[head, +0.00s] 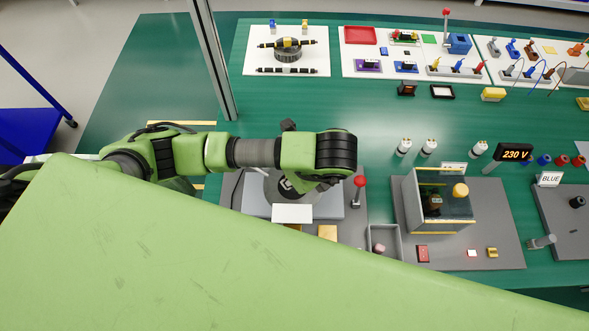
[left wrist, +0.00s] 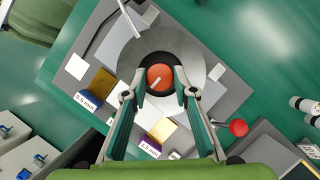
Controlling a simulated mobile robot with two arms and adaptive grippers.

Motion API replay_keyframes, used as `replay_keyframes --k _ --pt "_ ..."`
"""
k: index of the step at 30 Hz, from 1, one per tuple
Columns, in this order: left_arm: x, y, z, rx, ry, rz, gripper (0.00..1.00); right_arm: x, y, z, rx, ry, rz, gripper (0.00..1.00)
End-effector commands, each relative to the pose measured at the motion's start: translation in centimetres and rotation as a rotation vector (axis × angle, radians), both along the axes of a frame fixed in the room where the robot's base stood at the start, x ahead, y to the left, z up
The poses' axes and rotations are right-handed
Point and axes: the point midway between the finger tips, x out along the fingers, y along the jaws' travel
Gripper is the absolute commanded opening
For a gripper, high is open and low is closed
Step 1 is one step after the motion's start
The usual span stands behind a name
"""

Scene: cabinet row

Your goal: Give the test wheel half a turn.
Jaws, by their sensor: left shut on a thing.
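In the left wrist view, the test wheel appears as a grey round disc (left wrist: 205,60) with a dark centre and an orange round hub (left wrist: 159,77) that bears a short pale mark. My left gripper (left wrist: 160,86) has its fingers on both sides of the hub and is shut on it. In the head view, my left arm reaches over the wheel's grey stand (head: 258,211) and hides most of the wheel and the fingertips. My right gripper is not in view.
A red-topped lever (head: 359,182) stands just right of the stand. Labelled gauge blocks (left wrist: 102,82) lie in front of the wheel.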

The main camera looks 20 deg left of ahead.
Motion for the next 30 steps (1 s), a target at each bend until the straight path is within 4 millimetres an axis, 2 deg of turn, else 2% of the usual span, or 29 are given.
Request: replay_keyframes --k 6,24,25,26,30 --pt "0.07 -0.09 0.15 -0.002 -0.001 0.084 0.04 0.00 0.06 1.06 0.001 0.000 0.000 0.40" --pt "0.11 -0.10 -0.03 -0.002 0.000 0.118 0.04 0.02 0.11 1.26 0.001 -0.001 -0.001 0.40" --pt "0.10 -0.10 -0.03 -0.002 0.000 0.118 0.34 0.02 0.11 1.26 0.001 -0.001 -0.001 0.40" --pt "0.10 -0.10 -0.03 -0.002 0.000 0.118 0.41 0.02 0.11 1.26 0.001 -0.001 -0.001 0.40" --pt "0.10 -0.09 -0.03 -0.001 0.000 0.118 0.42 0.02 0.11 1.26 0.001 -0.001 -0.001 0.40"
